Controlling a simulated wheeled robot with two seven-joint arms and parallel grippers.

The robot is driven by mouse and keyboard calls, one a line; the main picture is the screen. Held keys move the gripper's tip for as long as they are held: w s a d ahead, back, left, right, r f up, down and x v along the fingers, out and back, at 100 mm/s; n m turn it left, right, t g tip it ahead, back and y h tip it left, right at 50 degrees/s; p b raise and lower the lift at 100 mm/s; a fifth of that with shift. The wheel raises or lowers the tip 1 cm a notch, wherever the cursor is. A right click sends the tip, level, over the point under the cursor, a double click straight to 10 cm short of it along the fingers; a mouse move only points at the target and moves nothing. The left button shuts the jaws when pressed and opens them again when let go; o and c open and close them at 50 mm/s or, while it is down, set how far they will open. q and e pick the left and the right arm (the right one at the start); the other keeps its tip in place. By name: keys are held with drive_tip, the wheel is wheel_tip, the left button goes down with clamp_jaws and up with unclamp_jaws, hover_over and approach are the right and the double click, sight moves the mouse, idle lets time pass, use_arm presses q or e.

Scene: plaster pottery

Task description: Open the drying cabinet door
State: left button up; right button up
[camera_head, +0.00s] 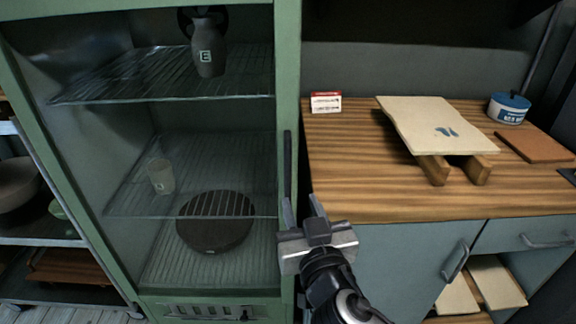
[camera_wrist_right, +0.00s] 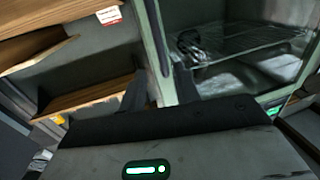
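The drying cabinet (camera_head: 287,60) is a tall green-framed cabinet at left in the head view, and its frame also shows in the right wrist view (camera_wrist_right: 154,45). Its glass door (camera_head: 120,125) looks shut. A dark upright handle (camera_head: 287,160) runs along the door's right side. My right gripper (camera_head: 303,207) is just below and right of the handle, its two fingers pointing up and apart. In the right wrist view the fingers (camera_wrist_right: 159,90) stand apart with the cabinet's edge beyond the gap. I see nothing held; contact with the handle cannot be told. My left gripper is out of view.
Inside the cabinet are a dark vase (camera_head: 208,55), a pale cup (camera_head: 160,176) and a dark round slab (camera_head: 215,235) on wire shelves.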

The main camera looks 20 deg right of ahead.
sight(288, 174)
drive_tip(key=w, duration=0.3)
drive_tip(key=w+p, duration=0.1)
drive_tip(key=w, duration=0.3)
drive_tip(key=w+d+p, duration=0.1)
drive_tip(key=w, duration=0.3)
clamp_jaws()
drive_tip(key=shift+s+a, duration=0.1)
